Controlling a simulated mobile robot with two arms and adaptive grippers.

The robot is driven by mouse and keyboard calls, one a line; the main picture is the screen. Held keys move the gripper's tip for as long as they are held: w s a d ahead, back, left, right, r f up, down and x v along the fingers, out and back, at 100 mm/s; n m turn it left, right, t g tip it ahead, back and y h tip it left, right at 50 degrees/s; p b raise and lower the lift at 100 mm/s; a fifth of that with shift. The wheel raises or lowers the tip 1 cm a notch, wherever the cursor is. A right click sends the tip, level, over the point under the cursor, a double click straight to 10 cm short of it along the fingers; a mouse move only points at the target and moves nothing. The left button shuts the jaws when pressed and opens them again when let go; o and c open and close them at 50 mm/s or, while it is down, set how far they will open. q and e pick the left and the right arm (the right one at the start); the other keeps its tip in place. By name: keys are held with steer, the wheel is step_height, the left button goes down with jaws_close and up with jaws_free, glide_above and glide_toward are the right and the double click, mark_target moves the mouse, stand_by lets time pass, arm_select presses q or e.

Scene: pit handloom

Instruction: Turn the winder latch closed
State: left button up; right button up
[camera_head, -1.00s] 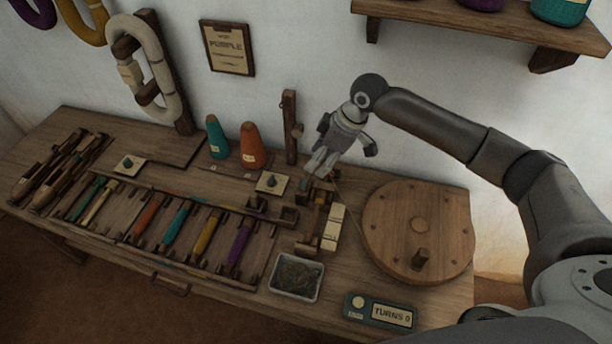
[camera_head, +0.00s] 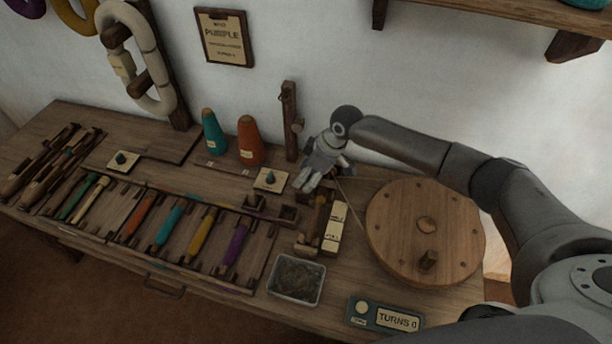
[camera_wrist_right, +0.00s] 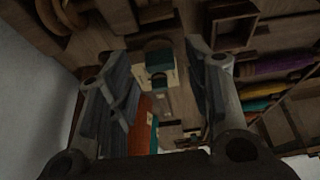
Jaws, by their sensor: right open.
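I cannot clearly pick out the latch in either view; the gripper partly covers that area. My right gripper (camera_head: 305,184) points down just above the far end of the frame, and a thin line runs close by it. In the right wrist view its two fingers (camera_wrist_right: 160,90) are apart with nothing held between them. My left gripper is not in view.
A wooden post (camera_head: 290,122) stands behind the gripper, with orange (camera_head: 250,142) and teal (camera_head: 212,132) cones to its left. A metal tray (camera_head: 296,280) and a counter reading TURNS 0 (camera_head: 384,314) are at the front. Colored bobbins lie in a rack (camera_head: 258,268) at left.

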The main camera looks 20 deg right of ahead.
steer(key=shift+w+a+f, duration=0.1)
steer(key=shift+a+f, duration=0.1)
steer(key=shift+f, duration=0.35)
